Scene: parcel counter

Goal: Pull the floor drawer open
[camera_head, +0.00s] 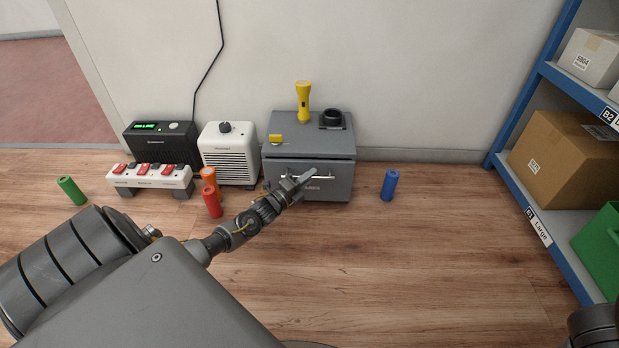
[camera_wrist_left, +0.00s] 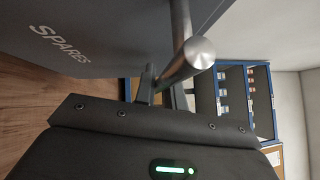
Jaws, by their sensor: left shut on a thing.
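The floor drawer (camera_head: 338,190) is the grey front of a small grey cabinet (camera_head: 288,122) standing on the floor against the wall. A thin dark line runs along its top edge; I cannot tell whether it stands slightly out. Its silver bar handle (camera_head: 325,177) runs across the front. My left gripper (camera_head: 304,179) is at the handle, shut on it, and hides part of it. In the left wrist view the handle's bar end (camera_wrist_left: 198,54) shows close up beside the drawer front (camera_wrist_left: 105,38) marked SPARES. My right gripper is not in view.
A white heater-like box (camera_head: 229,150) stands left. Red (camera_head: 212,203) and blue (camera_head: 389,185) cylinders stand on the floor nearby. Blue shelving (camera_head: 545,75) is right. Floor before the cabinet is clear.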

